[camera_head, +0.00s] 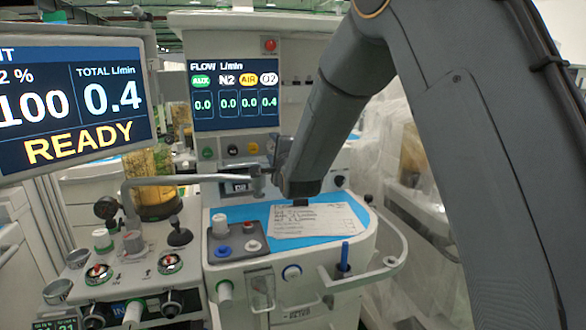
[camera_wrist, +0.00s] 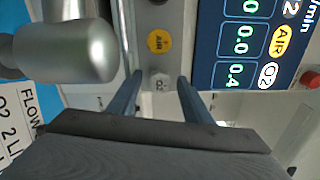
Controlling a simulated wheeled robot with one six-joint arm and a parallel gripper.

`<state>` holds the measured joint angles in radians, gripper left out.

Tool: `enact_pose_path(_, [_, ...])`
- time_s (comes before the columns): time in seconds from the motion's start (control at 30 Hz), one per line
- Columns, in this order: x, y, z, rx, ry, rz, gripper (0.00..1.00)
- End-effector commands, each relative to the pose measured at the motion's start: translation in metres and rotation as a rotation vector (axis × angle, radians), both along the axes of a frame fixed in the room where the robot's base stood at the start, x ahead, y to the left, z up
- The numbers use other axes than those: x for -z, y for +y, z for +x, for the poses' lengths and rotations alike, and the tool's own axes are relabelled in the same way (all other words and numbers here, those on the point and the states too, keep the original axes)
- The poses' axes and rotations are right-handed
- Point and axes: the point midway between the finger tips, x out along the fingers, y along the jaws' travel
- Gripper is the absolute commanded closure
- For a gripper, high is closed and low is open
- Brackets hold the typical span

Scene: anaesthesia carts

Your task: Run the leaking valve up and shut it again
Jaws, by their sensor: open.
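A row of flow valve knobs sits under the flow display (camera_head: 234,95). The green (camera_head: 207,153), black (camera_head: 232,149) and yellow AIR knob (camera_head: 253,148) show in the head view. In the head view my arm's end hides the O2 knob. The display reads 0.4 for O2 and 0.0 for AUX, N2 and AIR.
A left monitor (camera_head: 75,95) reads READY, total 0.4. A metal arm (camera_head: 190,179) crosses in front of the panel and looms close in the wrist view (camera_wrist: 65,48). A printed card (camera_head: 312,220) lies on the blue worktop, near a grey block with knobs (camera_head: 236,240).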

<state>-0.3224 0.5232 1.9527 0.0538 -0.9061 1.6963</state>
Motion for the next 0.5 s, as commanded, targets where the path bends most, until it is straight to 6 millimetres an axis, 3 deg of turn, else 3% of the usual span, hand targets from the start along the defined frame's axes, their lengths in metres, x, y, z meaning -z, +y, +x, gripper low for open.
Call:
enact_pose_path(0.17, [-0.0002,-0.0003,-0.0006,0.001,-0.025,-0.099,0.53])
enact_pose_path(0.5, [-0.0004,-0.0010,-0.0007,0.001,-0.126,-0.456,0.53])
